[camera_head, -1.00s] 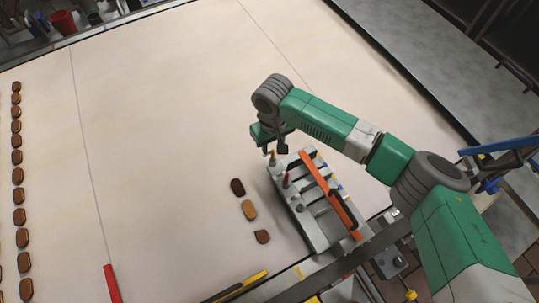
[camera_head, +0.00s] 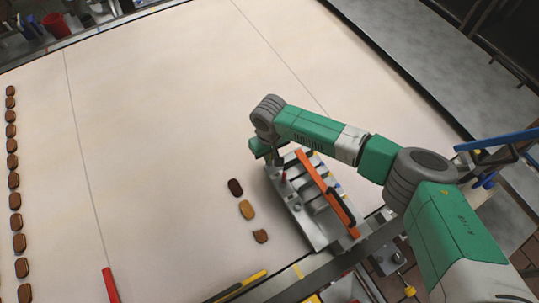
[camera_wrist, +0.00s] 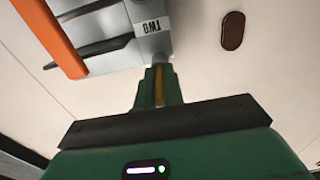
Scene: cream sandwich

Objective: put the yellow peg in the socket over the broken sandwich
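The yellow peg (camera_wrist: 158,86) stands upright at the far left corner of the grey tray (camera_head: 314,238). My gripper (camera_wrist: 159,80) is down at this corner, with its two green fingers close on both sides of the peg. It looks shut on the peg. In the head view my gripper (camera_head: 274,158) hides the peg. The broken sandwich (camera_head: 261,236), with a piece gone, lies on the pale belt left of the tray. A tan sandwich (camera_head: 247,210) and a dark one (camera_head: 236,187) lie beyond it. The socket over the broken sandwich cannot be made out.
A red peg (camera_head: 284,176) stands on the tray close to my gripper. Several brown sandwiches (camera_head: 14,181) line the far left. The belt between is clear.

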